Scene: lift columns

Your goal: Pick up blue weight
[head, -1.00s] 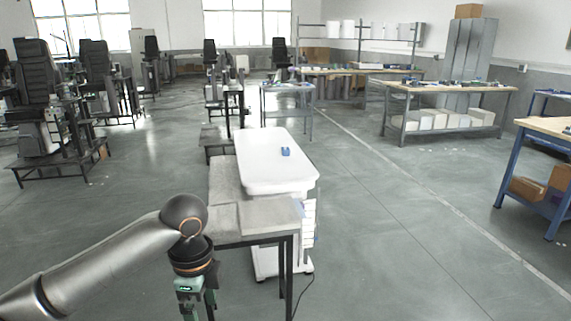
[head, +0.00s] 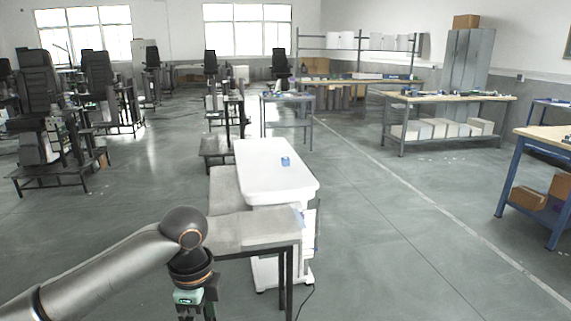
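A small blue object (head: 285,161), which looks like the blue weight, sits on the white tabletop (head: 262,178) of a cart, right of its middle. My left arm comes in from the lower left. My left gripper (head: 197,312) is at the bottom edge, mostly cut off, so its fingers cannot be judged. It is well short of the blue object, left of the near grey table. My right gripper is not in view.
A grey table (head: 250,232) with dark legs stands between my arm and the white cart. Workbenches (head: 450,98) stand at the right and back, with chairs on platforms (head: 40,95) at the left. The floor (head: 400,240) right of the cart is open.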

